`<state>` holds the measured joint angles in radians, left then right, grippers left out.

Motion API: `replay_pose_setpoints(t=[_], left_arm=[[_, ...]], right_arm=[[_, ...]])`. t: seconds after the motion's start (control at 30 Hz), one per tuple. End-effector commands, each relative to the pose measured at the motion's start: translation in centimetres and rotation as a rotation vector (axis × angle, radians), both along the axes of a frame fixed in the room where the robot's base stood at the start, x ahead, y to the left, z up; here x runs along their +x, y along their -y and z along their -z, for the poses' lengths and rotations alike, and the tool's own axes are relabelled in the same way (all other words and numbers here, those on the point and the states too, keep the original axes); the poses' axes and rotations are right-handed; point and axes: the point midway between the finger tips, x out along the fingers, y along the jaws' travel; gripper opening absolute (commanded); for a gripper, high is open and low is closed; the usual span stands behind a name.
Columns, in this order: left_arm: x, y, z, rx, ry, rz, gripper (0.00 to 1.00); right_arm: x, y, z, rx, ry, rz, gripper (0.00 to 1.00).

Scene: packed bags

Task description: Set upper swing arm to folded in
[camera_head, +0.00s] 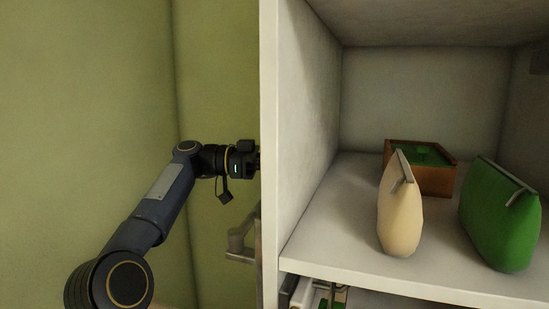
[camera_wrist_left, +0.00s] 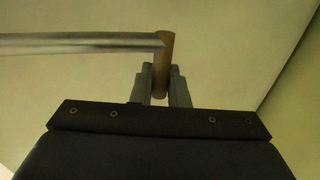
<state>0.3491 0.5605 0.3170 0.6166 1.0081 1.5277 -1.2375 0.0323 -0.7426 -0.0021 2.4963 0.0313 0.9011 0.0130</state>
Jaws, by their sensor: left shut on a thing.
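In the left wrist view a metal swing arm (camera_wrist_left: 80,45) runs in from the left edge as a straight bar. It ends in a short brownish upright post (camera_wrist_left: 163,62). The two fingers of my left gripper (camera_wrist_left: 163,88) stand on either side of this post, shut on it. In the head view my left gripper (camera_head: 248,158) is at the left edge of the white cabinet's side panel, which hides its fingertips. Another view of metal bar and bracket parts (camera_head: 240,245) shows below the gripper; I cannot tell which swing arm they belong to. My right gripper is not in view.
The white cabinet side panel (camera_head: 269,120) stands right beside my left gripper. On its shelf (camera_head: 330,235) are a beige bag (camera_head: 400,215), a green bag (camera_head: 505,220) and a brown box with green inside (camera_head: 430,175). The green wall (camera_head: 90,100) is behind my arm.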

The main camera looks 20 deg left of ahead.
Motion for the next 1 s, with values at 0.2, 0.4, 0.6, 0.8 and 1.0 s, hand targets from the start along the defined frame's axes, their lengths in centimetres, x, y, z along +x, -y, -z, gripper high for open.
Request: replay_pose_setpoints(t=[0.2,0.4,0.6,0.8,1.0], left_arm=[[0.1,0.1,0.3,0.005,-0.005,0.006,0.00],[0.1,0.1,0.3,0.005,-0.005,0.006,0.17],[0.1,0.1,0.2,0.002,-0.003,0.005,0.33],[0.0,0.0,0.1,0.002,-0.002,0.003,0.33],[-0.6,-2.2,0.3,0.001,-0.001,-0.001,0.33]], right_arm=[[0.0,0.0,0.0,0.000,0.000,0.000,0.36],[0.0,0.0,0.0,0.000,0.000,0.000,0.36],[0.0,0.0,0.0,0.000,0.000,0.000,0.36],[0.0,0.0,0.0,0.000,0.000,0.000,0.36],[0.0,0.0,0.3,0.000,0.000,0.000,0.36]])
